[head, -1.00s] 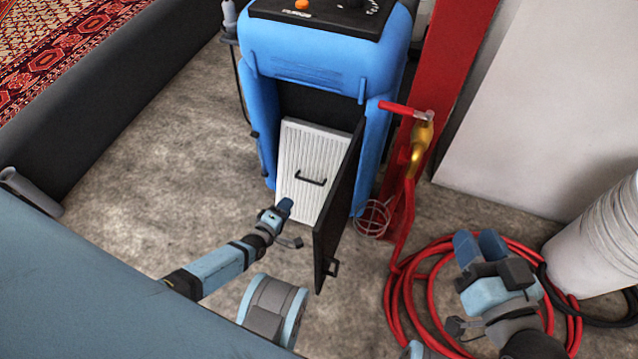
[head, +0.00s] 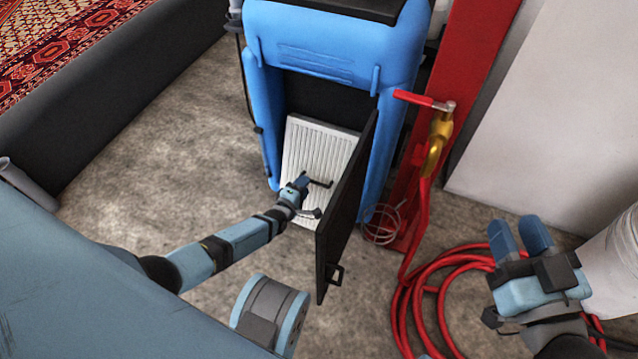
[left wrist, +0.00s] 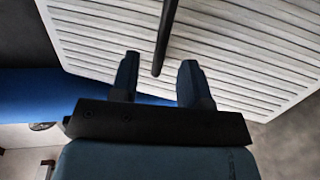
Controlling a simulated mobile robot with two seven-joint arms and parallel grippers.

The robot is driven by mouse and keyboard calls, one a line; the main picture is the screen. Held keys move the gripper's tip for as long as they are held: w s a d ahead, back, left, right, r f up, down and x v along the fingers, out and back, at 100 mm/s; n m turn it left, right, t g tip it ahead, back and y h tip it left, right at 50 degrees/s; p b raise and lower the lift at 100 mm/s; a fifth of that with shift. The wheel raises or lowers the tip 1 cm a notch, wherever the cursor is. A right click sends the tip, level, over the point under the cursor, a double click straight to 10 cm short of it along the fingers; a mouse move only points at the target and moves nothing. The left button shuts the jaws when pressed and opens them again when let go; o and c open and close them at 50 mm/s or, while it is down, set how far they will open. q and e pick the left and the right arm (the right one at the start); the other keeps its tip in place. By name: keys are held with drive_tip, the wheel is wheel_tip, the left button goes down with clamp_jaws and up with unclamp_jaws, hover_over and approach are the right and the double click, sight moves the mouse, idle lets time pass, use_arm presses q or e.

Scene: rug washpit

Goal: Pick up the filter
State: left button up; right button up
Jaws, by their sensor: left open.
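The filter (head: 314,147) is a white, ribbed panel with a black handle (head: 318,181). It stands in the open front of the blue machine, leaning slightly. In the left wrist view the filter's ribs (left wrist: 240,40) fill the upper part, and the dark handle bar (left wrist: 165,40) comes down between the fingertips. My left gripper (head: 303,179) is open at the handle's left end; its fingers (left wrist: 158,80) lie on either side of the bar, apart from it. My right gripper (head: 521,236) is raised at the right, away from the filter, with its two fingers apart.
The blue machine (head: 315,40) has a black door (head: 345,215) swung open just right of my left gripper. A red post (head: 460,90) with a brass valve and coiled red hose (head: 405,300) stands to the right. Concrete floor at left is clear.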

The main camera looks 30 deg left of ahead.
use_arm(q)
drive_tip(key=w, duration=0.1)
drive_tip(key=w+f+b, duration=0.1)
drive_tip(key=w, duration=0.1)
drive_tip(key=shift+w+b, duration=0.3)
drive_tip(key=shift+w+r, duration=0.1)
drive_tip(key=shift+r, duration=0.05)
clamp_jaws()
use_arm(e)
drive_tip(key=shift+w+d+r+n+t+y, duration=0.1)
drive_tip(key=shift+w+d+n+t+y, duration=0.3)
drive_tip(key=shift+n, duration=0.5)
drive_tip(key=shift+w, duration=0.1)
use_arm(q)
drive_tip(key=shift+r, duration=0.1)
